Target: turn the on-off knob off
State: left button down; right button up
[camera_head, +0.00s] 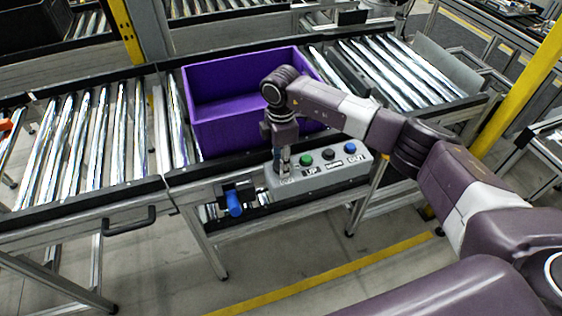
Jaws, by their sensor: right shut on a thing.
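A grey control box (318,174) is fixed to the front of the roller conveyor. It carries a green button (306,160), a black button (328,154) and a blue button (350,148), with labels below them. My right gripper (284,166) points down at the left end of the box, left of the green button. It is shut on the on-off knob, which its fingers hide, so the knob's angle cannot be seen. My left gripper is not in view.
A purple bin (215,131) sits on the rollers right behind the control box and my right arm. A blue-handled part (234,204) sticks out left of the box. A yellow post (520,90) stands at the right. Open floor lies in front.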

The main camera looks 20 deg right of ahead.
jog(key=shift+w+r, duration=0.1)
dwell(0.3)
jog(key=o, duration=1.2)
jog(key=shift+c, duration=0.2)
notch_tip(320, 180, up, 12)
